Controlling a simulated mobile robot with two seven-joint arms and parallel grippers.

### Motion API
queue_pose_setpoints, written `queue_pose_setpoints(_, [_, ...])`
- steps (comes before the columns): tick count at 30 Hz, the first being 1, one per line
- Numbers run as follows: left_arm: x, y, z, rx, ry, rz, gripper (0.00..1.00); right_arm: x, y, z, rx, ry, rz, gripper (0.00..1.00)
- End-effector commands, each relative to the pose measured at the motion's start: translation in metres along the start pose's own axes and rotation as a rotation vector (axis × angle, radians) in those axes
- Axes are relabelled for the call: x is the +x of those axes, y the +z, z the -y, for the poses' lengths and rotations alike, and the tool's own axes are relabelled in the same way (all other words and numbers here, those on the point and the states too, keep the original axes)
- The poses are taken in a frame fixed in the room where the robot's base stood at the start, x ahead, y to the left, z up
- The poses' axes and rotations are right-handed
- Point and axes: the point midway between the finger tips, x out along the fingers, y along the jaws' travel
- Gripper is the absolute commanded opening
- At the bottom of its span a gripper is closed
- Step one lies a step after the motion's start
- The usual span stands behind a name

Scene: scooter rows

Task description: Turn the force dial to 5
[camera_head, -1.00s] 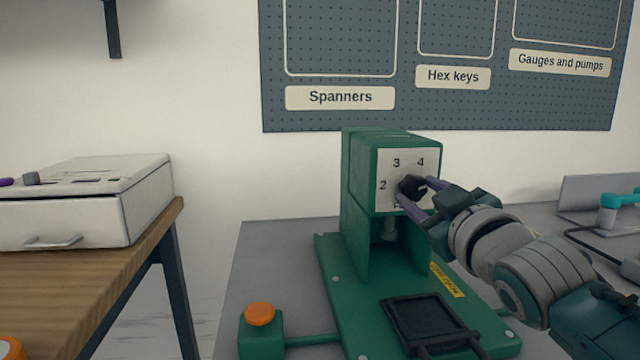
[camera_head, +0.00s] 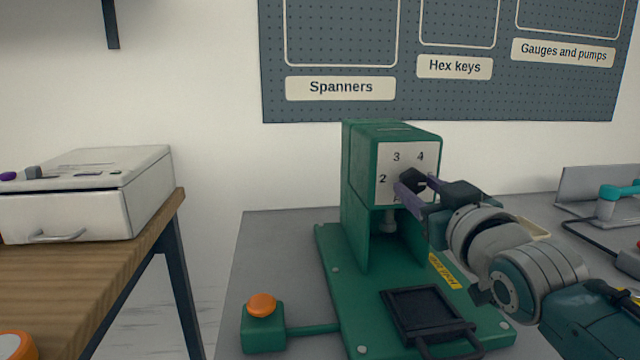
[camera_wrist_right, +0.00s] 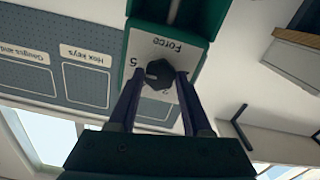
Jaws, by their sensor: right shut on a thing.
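The force dial (camera_head: 411,181) is a dark knob on the white numbered face (camera_head: 387,160) of a green press (camera_head: 362,200). In the head view the numbers 2, 3 and 4 show around it; the lower and right part of the face is hidden by my gripper. My right gripper (camera_head: 414,190) is shut on the dial, its purple fingers on either side. In the right wrist view the dial (camera_wrist_right: 159,74) sits between the fingertips, with "Force" and a 5 readable on the upside-down face. My left gripper is not in view.
An orange button on a green box (camera_head: 262,306) stands at the press's front left. A black tray (camera_head: 422,312) sits on the press base. A wooden bench with a white drawer box (camera_head: 85,195) is at left. Teal-handled equipment (camera_head: 610,200) stands at right.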

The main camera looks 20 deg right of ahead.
Motion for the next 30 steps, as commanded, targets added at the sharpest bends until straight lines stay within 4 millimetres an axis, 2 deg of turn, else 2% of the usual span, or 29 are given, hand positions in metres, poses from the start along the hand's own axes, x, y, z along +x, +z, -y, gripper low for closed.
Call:
queue_pose_setpoints(4, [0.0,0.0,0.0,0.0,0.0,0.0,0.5,0.0,0.0,0.0,0.005,0.0,0.0,0.0])
queue_pose_setpoints(5, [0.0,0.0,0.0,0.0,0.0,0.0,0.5,0.0,0.0,0.0,0.004,0.0,0.0,0.52])
queue_pose_setpoints(12, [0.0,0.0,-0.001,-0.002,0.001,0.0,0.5,0.0,0.0,0.0,0.002,0.0,0.0,0.79])
queue_pose_setpoints(22, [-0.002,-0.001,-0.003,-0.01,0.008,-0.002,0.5,-0.005,0.0,0.0,0.001,0.0,0.0,0.79])
queue_pose_setpoints(26, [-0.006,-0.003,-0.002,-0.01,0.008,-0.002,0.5,-0.023,-0.001,0.0,0.0,-0.001,0.002,0.79])
queue_pose_setpoints(30, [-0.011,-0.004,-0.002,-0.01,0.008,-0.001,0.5,-0.05,0.0,0.0,0.001,-0.001,0.004,0.79])
